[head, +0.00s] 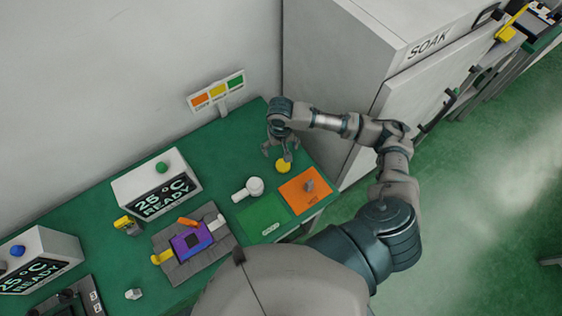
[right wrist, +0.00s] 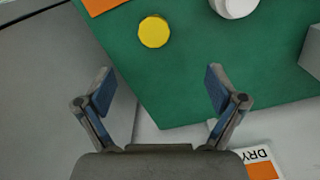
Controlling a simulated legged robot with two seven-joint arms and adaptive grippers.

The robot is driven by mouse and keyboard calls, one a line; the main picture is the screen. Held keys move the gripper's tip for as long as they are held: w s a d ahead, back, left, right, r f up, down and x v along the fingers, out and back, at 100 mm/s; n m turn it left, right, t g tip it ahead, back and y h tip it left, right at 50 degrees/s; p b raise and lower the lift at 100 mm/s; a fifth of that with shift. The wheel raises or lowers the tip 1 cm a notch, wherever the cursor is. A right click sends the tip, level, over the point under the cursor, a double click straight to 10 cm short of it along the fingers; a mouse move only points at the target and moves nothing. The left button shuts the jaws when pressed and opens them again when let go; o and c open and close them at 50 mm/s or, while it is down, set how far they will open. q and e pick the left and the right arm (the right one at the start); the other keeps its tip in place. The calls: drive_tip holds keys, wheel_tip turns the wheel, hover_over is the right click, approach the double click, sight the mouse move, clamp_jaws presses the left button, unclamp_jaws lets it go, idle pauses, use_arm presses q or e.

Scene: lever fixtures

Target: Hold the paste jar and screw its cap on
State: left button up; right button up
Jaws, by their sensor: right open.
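The yellow round cap (head: 283,166) lies on the green table near its back right part, and it also shows in the right wrist view (right wrist: 153,32). The white paste jar (head: 256,186) stands left of the cap, with a white stub pointing left. It is cut by the top edge of the right wrist view (right wrist: 235,6). My right gripper (head: 278,152) is open and empty above the table, close to the cap in the head view. In the right wrist view the cap lies beyond the spread fingertips (right wrist: 158,90), not between them. My left gripper is not in view.
An orange mat (head: 300,196) with a small grey piece and a green mat (head: 262,222) lie in front. A white READY box (head: 156,186), a grey fixture (head: 170,268) and a colour-patch sign (head: 216,92) stand left. A tall SOAK cabinet (head: 340,60) stands behind right.

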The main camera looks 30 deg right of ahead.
approach(284, 166)
drive_tip(key=shift+w+a+f, duration=0.1)
drive_tip(key=shift+a+f, duration=0.15)
drive_tip(key=shift+a, duration=0.25)
drive_tip(key=shift+a+f, duration=0.2)
drive_tip(key=shift+a, duration=0.3)
drive_tip(key=d+f, duration=0.1)
drive_tip(key=f, duration=0.1)
drive_tip(key=d+f, duration=0.1)
drive_tip(key=shift+d+f, duration=0.2)
drive_tip(key=shift+f, duration=0.2)
drive_tip(key=f, duration=0.3)
drive_tip(key=shift+a+f, duration=0.25)
drive_tip(key=shift+f, duration=0.05)
drive_tip(key=shift+a+f, duration=0.3)
drive_tip(key=shift+a, duration=0.2)
drive_tip(key=shift+d+f, duration=0.1)
drive_tip(key=shift+d, duration=0.4)
drive_tip(key=c, duration=0.8)
drive_tip(key=shift+d, duration=0.2)
drive_tip(key=shift+d+f, duration=0.1)
drive_tip(key=shift+a+r, duration=0.3)
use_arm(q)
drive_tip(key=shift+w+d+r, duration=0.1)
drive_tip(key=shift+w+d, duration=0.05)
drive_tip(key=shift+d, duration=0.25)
use_arm(e)
wheel_tip(284, 166, up, 10)
drive_tip(key=shift+d+f, duration=0.15)
drive_tip(key=shift+f, duration=0.1)
